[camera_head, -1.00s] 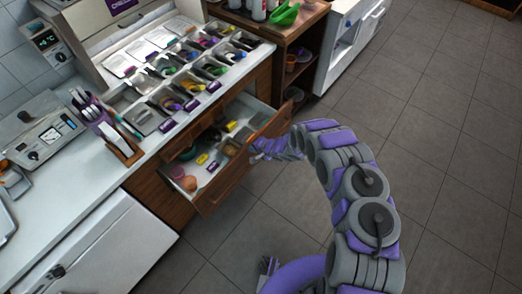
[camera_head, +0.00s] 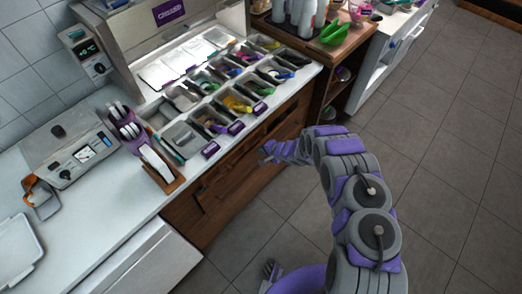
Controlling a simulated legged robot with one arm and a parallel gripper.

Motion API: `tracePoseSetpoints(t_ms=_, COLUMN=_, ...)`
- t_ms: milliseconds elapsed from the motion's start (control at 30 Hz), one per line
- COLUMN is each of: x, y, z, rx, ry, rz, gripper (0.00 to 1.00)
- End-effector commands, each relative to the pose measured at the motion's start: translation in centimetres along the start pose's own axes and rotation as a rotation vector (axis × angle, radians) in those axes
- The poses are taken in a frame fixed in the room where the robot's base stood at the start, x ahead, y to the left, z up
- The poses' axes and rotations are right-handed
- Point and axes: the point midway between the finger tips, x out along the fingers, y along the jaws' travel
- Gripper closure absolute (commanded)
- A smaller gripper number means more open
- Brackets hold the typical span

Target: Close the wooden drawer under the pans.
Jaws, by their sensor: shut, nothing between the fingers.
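The wooden drawer (camera_head: 228,186) is in the brown cabinet front under the counter, below the topping pans (camera_head: 209,119). Its front looks flush or nearly flush with the cabinet, and none of its contents show. I cannot tell whether a small gap is left. My gripper (camera_head: 268,153) is shut and empty, at the upper right part of the drawer front. It is touching or very close to the wood; the exact contact is not clear.
A white counter (camera_head: 80,222) runs along the left, with a purple utensil holder (camera_head: 126,124) and a grey device (camera_head: 72,158) on it. A wooden shelf unit (camera_head: 325,76) stands beyond the cabinet. The grey tiled floor (camera_head: 445,180) on the right is clear.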

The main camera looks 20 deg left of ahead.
Motion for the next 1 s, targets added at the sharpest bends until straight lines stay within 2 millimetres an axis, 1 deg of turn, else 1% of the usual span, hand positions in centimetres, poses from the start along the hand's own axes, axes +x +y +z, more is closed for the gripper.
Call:
tracePoseSetpoints(t_ms=233, x=0.4, y=-0.2, z=0.1, rx=-0.002, ry=0.002, rz=0.002, gripper=1.00)
tracePoseSetpoints(t_ms=567, x=0.1, y=0.0, z=0.1, rx=-0.001, ry=0.001, rz=0.003, gripper=1.00)
tracePoseSetpoints(t_ms=667, x=-0.5, y=0.6, z=0.2, rx=0.002, ry=0.001, rz=0.006, gripper=1.00)
tracePoseSetpoints(t_ms=833, x=-2.6, y=2.3, z=0.6, rx=0.003, ry=0.002, rz=0.006, gripper=1.00)
tracePoseSetpoints(t_ms=1000, x=-5.6, y=2.1, z=0.6, rx=-0.001, ry=0.003, rz=0.007, gripper=1.00)
